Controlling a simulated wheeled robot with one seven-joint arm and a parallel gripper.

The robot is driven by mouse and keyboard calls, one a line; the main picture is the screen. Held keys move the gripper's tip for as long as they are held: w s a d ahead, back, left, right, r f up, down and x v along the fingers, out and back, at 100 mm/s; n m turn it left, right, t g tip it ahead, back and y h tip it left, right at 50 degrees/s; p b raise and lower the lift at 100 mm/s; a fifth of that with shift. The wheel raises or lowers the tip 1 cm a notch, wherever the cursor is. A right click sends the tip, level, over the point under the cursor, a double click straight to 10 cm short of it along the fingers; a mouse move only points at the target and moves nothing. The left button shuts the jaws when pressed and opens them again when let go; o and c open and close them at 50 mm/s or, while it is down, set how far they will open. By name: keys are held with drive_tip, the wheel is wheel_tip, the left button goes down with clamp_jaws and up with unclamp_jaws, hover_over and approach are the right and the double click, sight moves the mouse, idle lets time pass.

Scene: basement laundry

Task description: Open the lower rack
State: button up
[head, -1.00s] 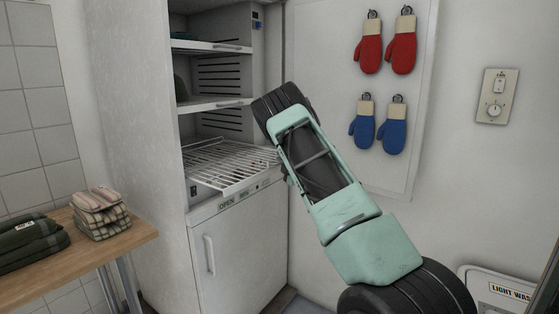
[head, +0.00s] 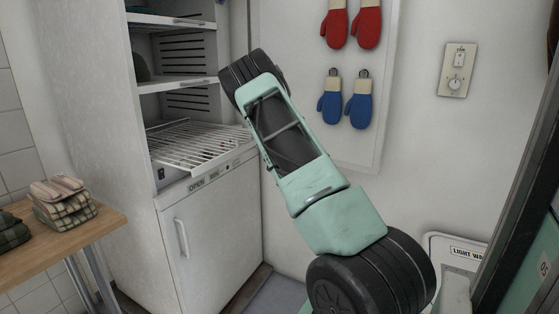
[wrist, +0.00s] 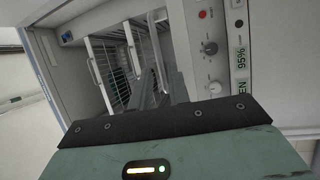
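The lower rack (head: 190,147) is a white wire grid in the tall white cabinet, below two shelves and just above the control panel. Its front edge is near the cabinet front; I cannot tell exactly how far out it sits. My gripper is hidden behind my arm in the head view. In the wrist view, my gripper (wrist: 162,85) points into the open cabinet, which appears turned on its side. Grey finger-like bars show there in front of dark slots and wire racks, but their gap is unclear. I cannot tell whether they touch the lower rack.
The cabinet's lower door (head: 215,230) is closed, with a vertical handle. A wooden table (head: 85,238) with folded cloths (head: 62,202) stands at left. Red mitts (head: 352,25) and blue mitts (head: 345,105) hang on the back wall. A dark-edged panel stands close at far right.

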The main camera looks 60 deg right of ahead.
drive_tip(key=v, duration=0.9)
drive_tip(key=shift+b, duration=0.45)
drive_tip(key=shift+a, duration=0.1)
